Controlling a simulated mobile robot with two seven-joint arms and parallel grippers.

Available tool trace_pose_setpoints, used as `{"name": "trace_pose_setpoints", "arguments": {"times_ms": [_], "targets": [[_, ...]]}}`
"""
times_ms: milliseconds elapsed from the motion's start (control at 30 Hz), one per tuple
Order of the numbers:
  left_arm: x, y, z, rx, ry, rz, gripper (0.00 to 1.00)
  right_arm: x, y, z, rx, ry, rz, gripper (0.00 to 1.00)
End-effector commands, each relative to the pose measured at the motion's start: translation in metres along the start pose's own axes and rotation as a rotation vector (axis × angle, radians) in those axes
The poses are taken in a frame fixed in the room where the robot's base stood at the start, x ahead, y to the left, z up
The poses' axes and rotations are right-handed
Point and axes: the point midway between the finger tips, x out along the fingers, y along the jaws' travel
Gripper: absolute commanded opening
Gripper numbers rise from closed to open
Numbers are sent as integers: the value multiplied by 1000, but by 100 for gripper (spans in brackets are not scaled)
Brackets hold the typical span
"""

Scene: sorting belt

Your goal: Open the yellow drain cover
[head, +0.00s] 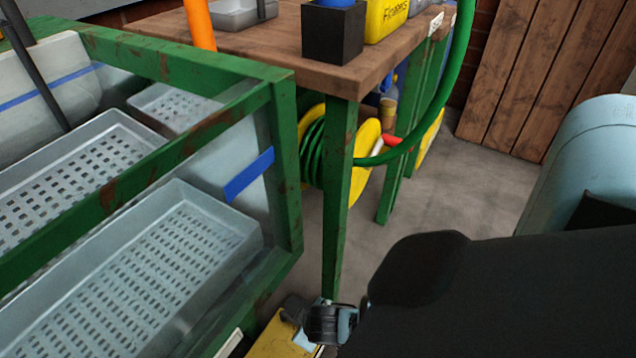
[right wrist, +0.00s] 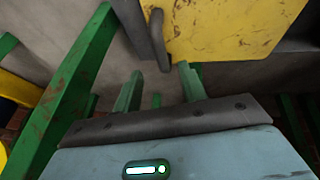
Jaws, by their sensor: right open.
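The yellow drain cover (head: 268,343) lies low by the green frame's foot in the head view, mostly cut off by the bottom edge. In the right wrist view the scuffed yellow cover (right wrist: 225,28) fills the top right. A dark grey bar handle (right wrist: 157,40) shows along its left edge. My right gripper (right wrist: 160,88) is open and empty, its two fingers pointing toward the handle. The handle lies just beyond the fingertips, between them in the picture; I see no contact. In the head view my black right arm hides part of the floor. My left gripper is not in view.
A green metal frame (head: 285,165) holds grey perforated trays at left. A wooden-topped bench (head: 250,45) on green legs stands behind, with a yellow hose reel (head: 368,165) underneath. A pale blue drum (head: 590,150) stands at right. Open concrete floor (head: 450,200) lies between.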

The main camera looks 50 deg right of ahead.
Motion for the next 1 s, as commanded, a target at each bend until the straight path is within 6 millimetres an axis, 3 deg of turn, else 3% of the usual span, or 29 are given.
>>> {"name": "trace_pose_setpoints", "arguments": {"times_ms": [267, 700, 1000], "targets": [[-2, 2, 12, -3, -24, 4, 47, 4, -1, -3, -4, 8, 4, 41], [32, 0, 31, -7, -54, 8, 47, 64, -1, -2, -5, 5, 4, 41], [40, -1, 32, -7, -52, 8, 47, 77, 0, -3, -3, 7, 3, 41]]}}
